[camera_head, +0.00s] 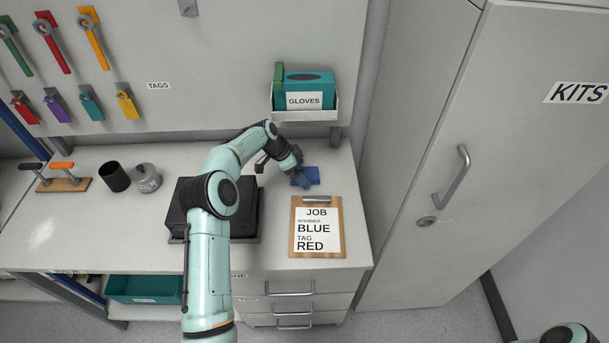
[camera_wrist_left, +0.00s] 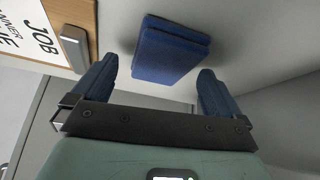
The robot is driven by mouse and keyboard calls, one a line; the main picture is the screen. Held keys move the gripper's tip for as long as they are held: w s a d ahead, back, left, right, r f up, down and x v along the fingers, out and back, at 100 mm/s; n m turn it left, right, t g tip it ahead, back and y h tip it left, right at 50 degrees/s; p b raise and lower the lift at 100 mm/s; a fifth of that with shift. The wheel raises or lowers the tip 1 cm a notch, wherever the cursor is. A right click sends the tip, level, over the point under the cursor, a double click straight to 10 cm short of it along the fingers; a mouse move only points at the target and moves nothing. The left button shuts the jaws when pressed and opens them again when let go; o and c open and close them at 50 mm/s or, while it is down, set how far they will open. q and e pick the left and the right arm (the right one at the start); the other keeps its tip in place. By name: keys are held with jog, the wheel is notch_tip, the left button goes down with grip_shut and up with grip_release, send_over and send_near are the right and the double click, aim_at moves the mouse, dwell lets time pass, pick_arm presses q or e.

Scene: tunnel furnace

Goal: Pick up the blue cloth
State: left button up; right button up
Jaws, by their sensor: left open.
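The blue cloth (camera_head: 308,175) lies folded flat on the white bench, just behind the clipboard. In the left wrist view the cloth (camera_wrist_left: 170,52) shows as a folded stack ahead of the fingers. My left gripper (camera_head: 301,178) reaches over from the left and hangs beside and above the cloth's left part, hiding some of it. In the left wrist view my left gripper (camera_wrist_left: 158,88) is open, its two blue fingers wide apart, with the cloth beyond the gap between them and nothing held. The right gripper is not in view; only a bit of my right arm shows at the lower right.
A clipboard (camera_head: 295,243) with a job sheet lies in front of the cloth. A black case (camera_head: 183,205) sits left under my arm. A gloves box (camera_head: 309,79) stands in a wall holder above. A tall cabinet (camera_head: 455,110) closes off the right side.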

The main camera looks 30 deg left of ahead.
pick_arm(q)
jog(key=shift+x, duration=0.8)
jog(key=shift+w, duration=0.1)
jog(key=c, duration=0.9)
